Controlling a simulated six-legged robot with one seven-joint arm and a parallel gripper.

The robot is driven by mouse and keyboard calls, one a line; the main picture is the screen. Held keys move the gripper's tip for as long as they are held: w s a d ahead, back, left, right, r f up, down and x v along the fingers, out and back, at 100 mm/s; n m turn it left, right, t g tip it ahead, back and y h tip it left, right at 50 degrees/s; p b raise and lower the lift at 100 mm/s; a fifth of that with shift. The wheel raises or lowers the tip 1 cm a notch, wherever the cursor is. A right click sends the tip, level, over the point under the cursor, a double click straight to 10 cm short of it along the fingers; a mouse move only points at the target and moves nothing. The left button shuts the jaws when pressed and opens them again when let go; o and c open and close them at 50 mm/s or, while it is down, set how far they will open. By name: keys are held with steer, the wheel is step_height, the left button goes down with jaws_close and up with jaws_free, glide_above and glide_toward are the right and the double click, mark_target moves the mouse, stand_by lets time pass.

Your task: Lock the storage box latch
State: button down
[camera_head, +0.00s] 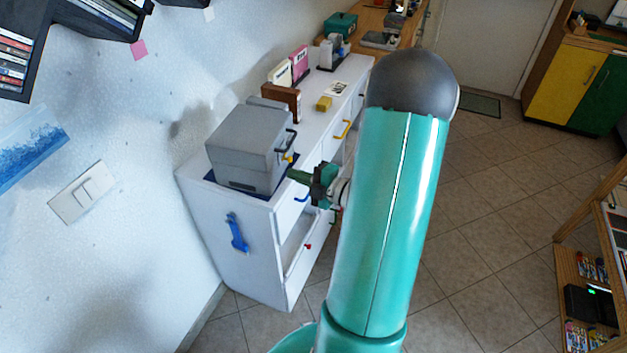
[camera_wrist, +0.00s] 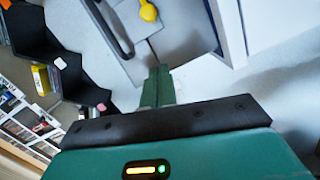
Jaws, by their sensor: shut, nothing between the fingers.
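The grey storage box (camera_head: 240,150) sits closed on the white cabinet at the left. Its front carries a dark handle (camera_head: 287,143) and a small yellow latch (camera_head: 290,158) below it. In the wrist view the yellow latch (camera_wrist: 148,11) is at the top, beside the dark handle (camera_wrist: 112,30) on the grey box front (camera_wrist: 172,30). My green gripper (camera_head: 296,176) is in front of the box, slightly below the latch. In the wrist view its fingertips (camera_wrist: 159,74) are together and empty, apart from the latch. The gap to the box front is hard to judge.
The white cabinet (camera_head: 230,260) has drawers with coloured handles and a blue handle on its side. Behind the box stand a brown object (camera_head: 283,101), a yellow block (camera_head: 323,103) and books. Tiled floor (camera_head: 490,220) at the right is open.

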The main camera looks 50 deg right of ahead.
steer(key=shift+x, duration=1.05)
steer(key=d, duration=0.1)
steer(key=w+d, duration=0.1)
steer(key=d+f, duration=0.1)
steer(key=shift+w+d, duration=0.1)
steer(key=shift+w, duration=0.3)
steer(key=shift+d, duration=0.1)
